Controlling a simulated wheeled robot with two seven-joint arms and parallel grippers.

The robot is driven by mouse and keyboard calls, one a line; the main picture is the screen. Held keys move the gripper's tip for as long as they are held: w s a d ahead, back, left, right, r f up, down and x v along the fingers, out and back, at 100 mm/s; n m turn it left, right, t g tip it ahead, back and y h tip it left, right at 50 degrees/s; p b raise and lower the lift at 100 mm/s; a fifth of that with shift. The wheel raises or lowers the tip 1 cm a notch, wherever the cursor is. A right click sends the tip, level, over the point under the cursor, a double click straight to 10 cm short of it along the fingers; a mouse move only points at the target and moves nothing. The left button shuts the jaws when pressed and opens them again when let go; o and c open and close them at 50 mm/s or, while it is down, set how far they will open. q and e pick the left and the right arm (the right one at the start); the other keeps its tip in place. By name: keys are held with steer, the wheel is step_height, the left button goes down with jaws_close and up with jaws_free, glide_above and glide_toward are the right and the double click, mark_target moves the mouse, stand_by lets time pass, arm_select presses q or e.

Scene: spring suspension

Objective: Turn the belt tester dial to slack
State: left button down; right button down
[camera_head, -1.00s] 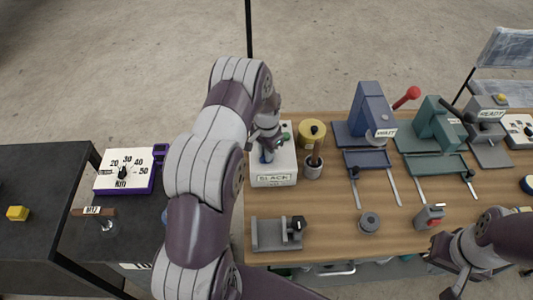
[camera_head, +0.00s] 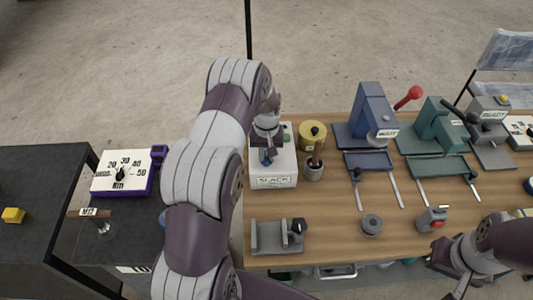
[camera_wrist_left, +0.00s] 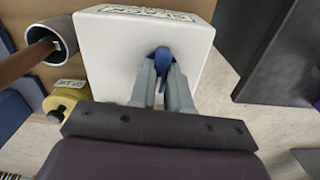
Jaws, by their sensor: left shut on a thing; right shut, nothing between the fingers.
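A white box with a blue dial knob (camera_wrist_left: 162,55) on its face stands at the left end of the wooden bench. A label (camera_head: 273,181) on its front edge reads "SLACK" in the head view. My left gripper (camera_head: 267,157) reaches down to the box and is shut on the blue knob. In the left wrist view its two grey fingers (camera_wrist_left: 164,85) pinch the knob from both sides, hiding part of it and any pointer mark. The white box (camera_wrist_left: 110,50) fills the upper middle of that view. My right gripper (camera_head: 455,284) is shut and empty at the lower right, partly cut off.
A purple-edged gauge (camera_head: 122,173) with numbers sits on the dark table at left. A yellow round part (camera_head: 311,136) and a grey cup (camera_head: 313,170) stand close right of the box. A grey bracket (camera_head: 270,237) lies in front. Blue (camera_head: 369,115) and green (camera_head: 437,130) machines stand further right.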

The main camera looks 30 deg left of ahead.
mark_target(267, 156)
arm_select(q)
steer(key=shift+w+r+n, duration=0.1)
steer(key=shift+w+n, duration=0.05)
steer(key=shift+n, duration=0.35)
steer(key=c, duration=1.1)
jaws_free()
step_height(267, 156, up, 13)
steer(key=shift+f+b, duration=0.2)
steer(key=shift+b, duration=0.75)
